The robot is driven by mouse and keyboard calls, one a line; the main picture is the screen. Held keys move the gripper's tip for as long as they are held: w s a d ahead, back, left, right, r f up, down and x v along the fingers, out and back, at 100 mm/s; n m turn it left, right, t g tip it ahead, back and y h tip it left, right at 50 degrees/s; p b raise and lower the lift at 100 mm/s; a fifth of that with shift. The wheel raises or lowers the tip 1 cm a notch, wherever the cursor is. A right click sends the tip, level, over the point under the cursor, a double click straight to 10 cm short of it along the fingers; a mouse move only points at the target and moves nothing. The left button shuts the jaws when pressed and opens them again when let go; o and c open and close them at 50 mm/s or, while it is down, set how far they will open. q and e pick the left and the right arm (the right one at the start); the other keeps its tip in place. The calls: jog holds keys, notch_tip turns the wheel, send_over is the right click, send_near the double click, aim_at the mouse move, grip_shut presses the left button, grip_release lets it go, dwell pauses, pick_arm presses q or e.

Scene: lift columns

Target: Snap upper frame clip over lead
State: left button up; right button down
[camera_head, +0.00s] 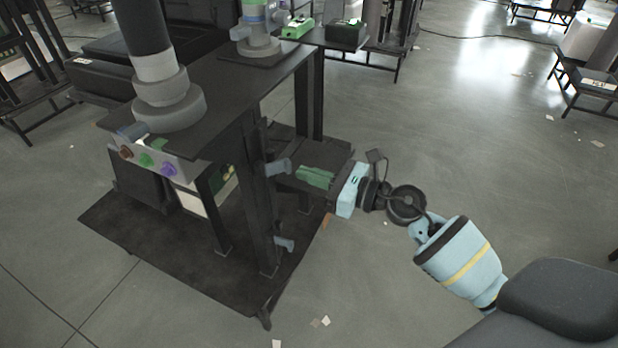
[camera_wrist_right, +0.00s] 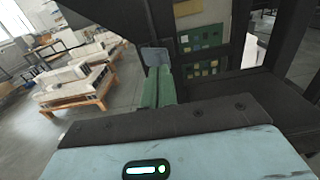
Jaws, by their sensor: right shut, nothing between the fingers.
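The upper frame clip (camera_head: 278,167) is a small blue-grey piece on the dark frame post. It also shows in the right wrist view (camera_wrist_right: 155,56), just beyond my fingertips. A similar lower clip (camera_head: 284,244) sits further down the same post. My right gripper (camera_head: 303,175) has green fingers, also in the wrist view (camera_wrist_right: 158,76). It is shut and empty, pointing at the upper clip from the right. I cannot tell whether the fingers touch the clip. I cannot make out the lead at either clip. My left gripper is out of view.
A dark table frame (camera_head: 262,205) stands on a dark mat (camera_head: 185,262). A panel with brown, green and purple connectors (camera_head: 158,160) hangs under the tabletop. The wrist view shows green circuit boards (camera_wrist_right: 202,38) behind the clip. The floor to the right is mostly clear.

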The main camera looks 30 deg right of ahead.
jog(key=shift+w+a, duration=0.2)
jog(key=shift+w, duration=0.05)
jog(key=shift+w+a, duration=0.5)
dwell(0.6)
jog(key=v, duration=0.7)
jog(key=shift+b, duration=0.4)
dwell(0.5)
